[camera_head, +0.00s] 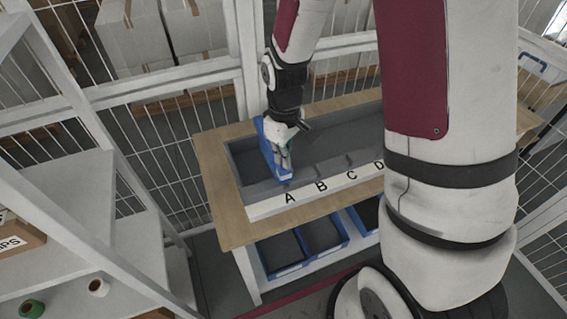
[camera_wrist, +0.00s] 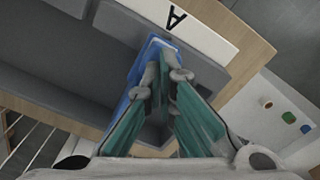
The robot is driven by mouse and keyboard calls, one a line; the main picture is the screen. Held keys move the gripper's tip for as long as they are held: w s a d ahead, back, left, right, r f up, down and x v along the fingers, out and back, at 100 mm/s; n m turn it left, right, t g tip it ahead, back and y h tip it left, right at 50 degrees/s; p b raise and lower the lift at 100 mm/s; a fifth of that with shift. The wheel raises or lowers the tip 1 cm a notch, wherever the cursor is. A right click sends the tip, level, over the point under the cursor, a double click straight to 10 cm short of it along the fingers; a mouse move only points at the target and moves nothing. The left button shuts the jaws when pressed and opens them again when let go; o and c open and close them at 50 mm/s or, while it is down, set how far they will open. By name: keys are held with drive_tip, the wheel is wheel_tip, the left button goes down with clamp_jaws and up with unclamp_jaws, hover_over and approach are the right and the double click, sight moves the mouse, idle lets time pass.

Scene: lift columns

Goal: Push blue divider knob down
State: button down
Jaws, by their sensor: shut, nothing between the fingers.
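A blue divider (camera_head: 272,152) stands in the grey trough of the wooden table, near the letter A at the left end. It also shows in the wrist view (camera_wrist: 139,72), running beneath and beside the fingers. My gripper (camera_head: 283,159) is shut, with its fingertips at the divider's near end. In the wrist view the gripper (camera_wrist: 167,72) points down, its fingertips close together over the blue end. The knob itself is hidden behind the fingers. I cannot tell whether the fingertips touch it.
A white strip with letters A to D (camera_head: 318,187) lines the trough's front edge. Blue bins (camera_head: 322,234) sit under the wooden table (camera_head: 212,172). A wire fence stands behind. White shelves (camera_head: 90,190) with tape rolls stand at left. The trough right of the gripper looks mostly clear.

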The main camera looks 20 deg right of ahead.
drive_tip(key=shift+f, duration=0.6)
drive_tip(key=shift+f+b, duration=0.3)
drive_tip(key=shift+f, duration=0.05)
drive_tip(key=shift+r+p, duration=1.7)
drive_tip(key=shift+r, duration=1.85)
drive_tip(key=shift+r+p, duration=0.4)
drive_tip(key=shift+r, duration=0.6)
